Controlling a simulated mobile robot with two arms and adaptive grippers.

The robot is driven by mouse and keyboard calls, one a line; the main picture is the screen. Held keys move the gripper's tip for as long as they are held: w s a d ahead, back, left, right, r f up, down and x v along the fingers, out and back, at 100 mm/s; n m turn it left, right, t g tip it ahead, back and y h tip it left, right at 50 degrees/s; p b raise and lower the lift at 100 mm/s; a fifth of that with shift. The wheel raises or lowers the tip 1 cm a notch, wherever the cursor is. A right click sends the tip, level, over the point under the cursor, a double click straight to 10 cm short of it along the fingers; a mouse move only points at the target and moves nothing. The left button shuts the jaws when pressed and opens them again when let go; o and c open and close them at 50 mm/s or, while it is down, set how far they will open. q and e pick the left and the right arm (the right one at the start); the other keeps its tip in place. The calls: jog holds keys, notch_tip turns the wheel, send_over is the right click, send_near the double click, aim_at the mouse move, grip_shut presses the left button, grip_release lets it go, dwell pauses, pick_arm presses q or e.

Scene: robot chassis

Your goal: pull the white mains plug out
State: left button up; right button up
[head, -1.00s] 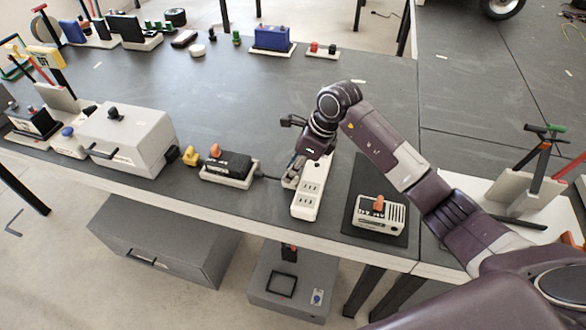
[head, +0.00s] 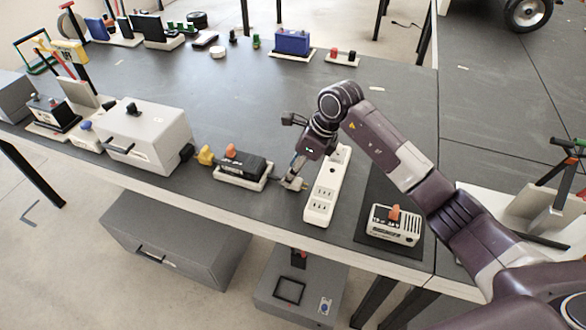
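The white mains plug (head: 296,184) is small and partly covered by my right gripper (head: 295,179). The fingers appear closed around it. Plug and gripper are just left of the white power strip (head: 319,209), with a narrow strip of dark tabletop between them and it. The strip lies lengthwise on the table, and its near sockets show empty. My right wrist hides part of its far end. A short dark cable seems to run from the plug toward a black device on a pale base (head: 240,167). My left gripper is not in view.
A beige box with an orange knob (head: 396,224) stands on a dark mat right of the strip. A large grey case (head: 144,138) and yellow connector (head: 205,155) are to the left. The table middle behind is clear.

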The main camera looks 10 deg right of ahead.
jog(key=shift+d+r, duration=0.1)
jog(key=v, duration=1.1)
jog(key=shift+r, duration=0.4)
jog(key=shift+s, duration=0.15)
